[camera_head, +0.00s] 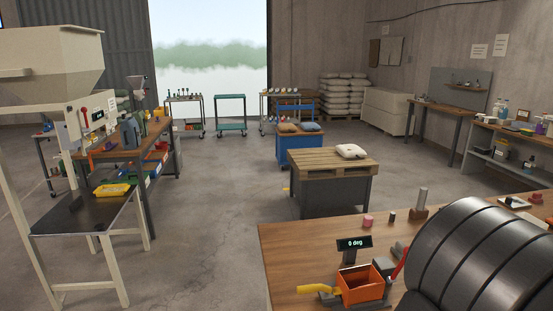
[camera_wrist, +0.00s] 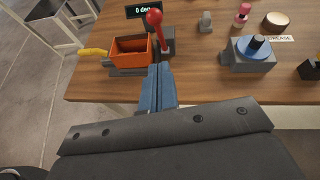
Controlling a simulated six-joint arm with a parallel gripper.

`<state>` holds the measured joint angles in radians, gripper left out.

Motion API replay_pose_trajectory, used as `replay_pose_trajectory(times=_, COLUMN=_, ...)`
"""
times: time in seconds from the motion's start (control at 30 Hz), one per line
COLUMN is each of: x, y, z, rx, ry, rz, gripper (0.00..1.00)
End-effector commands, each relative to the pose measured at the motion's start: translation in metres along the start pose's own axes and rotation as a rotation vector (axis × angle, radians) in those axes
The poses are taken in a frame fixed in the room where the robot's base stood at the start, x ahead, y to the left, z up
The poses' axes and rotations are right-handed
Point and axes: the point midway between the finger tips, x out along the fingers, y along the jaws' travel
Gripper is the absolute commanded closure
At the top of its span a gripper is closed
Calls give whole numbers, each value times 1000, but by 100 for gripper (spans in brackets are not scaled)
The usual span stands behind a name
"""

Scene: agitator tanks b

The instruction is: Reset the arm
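My gripper (camera_wrist: 158,88) shows in the wrist view as two blue fingers side by side, shut with nothing seen between them. The fingers point over the wooden workbench (camera_wrist: 200,90), just in front of a lever with a red knob (camera_wrist: 153,17). I cannot tell whether the tips touch the lever's base. My gripper cannot be made out in the head view.
An orange bin (camera_head: 362,285) with a yellow handle (camera_head: 315,289) sits by the lever, below a "0 deg" display (camera_head: 354,243). A grey block with a blue disc (camera_wrist: 254,49) stands right of the fingers. A pallet table (camera_head: 330,170) stands beyond.

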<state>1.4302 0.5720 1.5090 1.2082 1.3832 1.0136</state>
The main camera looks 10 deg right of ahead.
Motion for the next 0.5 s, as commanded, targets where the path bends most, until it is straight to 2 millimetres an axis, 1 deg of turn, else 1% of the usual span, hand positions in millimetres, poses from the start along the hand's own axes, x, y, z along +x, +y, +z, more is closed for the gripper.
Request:
replay_pose_trajectory(times=0.03, x=-11, y=0, z=1, rx=0, ry=0, rz=-3, gripper=100)
replay_pose_trajectory(times=0.1, x=12, y=1, z=-1, rx=1, ry=0, rz=6, gripper=100)
replay_pose_trajectory(times=0.5, x=92, y=3, z=-10, rx=0, ry=0, rz=5, gripper=100)
